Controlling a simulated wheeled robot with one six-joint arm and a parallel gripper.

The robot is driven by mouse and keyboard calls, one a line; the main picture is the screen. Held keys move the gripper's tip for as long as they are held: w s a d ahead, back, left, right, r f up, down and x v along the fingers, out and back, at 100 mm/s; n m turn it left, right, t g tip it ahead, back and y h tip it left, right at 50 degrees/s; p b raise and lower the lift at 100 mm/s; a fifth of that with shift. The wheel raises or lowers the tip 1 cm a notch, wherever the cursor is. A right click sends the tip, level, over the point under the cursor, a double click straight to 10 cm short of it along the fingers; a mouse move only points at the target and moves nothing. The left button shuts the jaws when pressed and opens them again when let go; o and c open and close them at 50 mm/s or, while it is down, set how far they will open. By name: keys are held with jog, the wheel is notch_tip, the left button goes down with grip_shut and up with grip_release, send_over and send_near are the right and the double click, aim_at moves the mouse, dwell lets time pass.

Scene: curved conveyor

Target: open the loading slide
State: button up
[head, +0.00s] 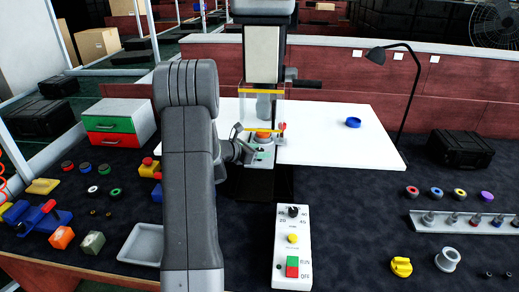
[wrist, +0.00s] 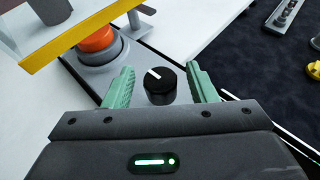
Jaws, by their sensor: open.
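The loading slide seems to be the light plate (head: 262,157) at the foot of the upright machine. It carries an orange round part (wrist: 97,38) in a grey round holder (wrist: 95,60). A black knob (wrist: 160,88) with a white pointer line stands on the plate in front of the holder. My gripper (wrist: 159,72) is open, with one green finger on each side of the knob. Small gaps show between the fingers and the knob. In the head view, my arm and wrist hide part of the plate's left side.
A yellow-edged guard (head: 262,92) hangs over the orange part. A control box (head: 292,245) with a knob and buttons stands in front. A black lamp (head: 376,54) stands at right.

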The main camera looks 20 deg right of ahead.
jog(key=shift+d+f, duration=0.1)
jog(key=shift+d, duration=0.15)
grip_shut()
jog(key=shift+s+a+f+b, duration=0.1)
jog(key=shift+s+a+b, duration=0.1)
jog(key=shift+b, duration=0.15)
jog(key=s+a+b, duration=0.4)
jog(key=s+a, duration=0.1)
jog(key=s, duration=0.4)
jog(key=s+a+b, duration=0.5)
jog(key=s+a, duration=0.1)
jog(key=s, duration=0.3)
grip_release()
